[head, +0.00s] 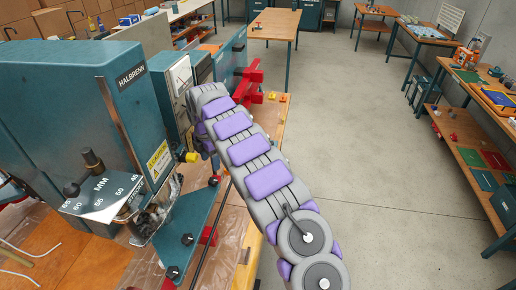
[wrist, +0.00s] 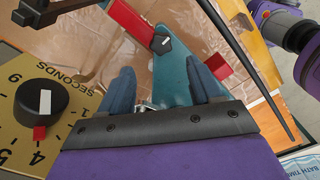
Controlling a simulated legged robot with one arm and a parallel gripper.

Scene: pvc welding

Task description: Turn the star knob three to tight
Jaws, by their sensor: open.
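Black knobs sit on the teal bracket plate (head: 205,215) below the HALBRENN machine: one at the far corner (head: 213,181), one in the middle (head: 187,239) and one at the near end (head: 173,271). I cannot tell which is star knob three. In the wrist view, one black knob with a pale mark (wrist: 162,42) sits on the teal plate (wrist: 176,76), beyond my fingertips. My gripper (wrist: 163,82) is open, its two blue-grey fingers apart with the plate showing between them. A small metal piece shows near the finger bases. In the head view, my gripper is hidden behind my arm.
A dial knob (wrist: 40,102) on a yellow SECONDS face is left of my gripper. A red bar (wrist: 130,20) and red block (wrist: 218,66) flank the plate. The teal machine (head: 75,100) stands left of my arm. Open floor (head: 390,180) lies right.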

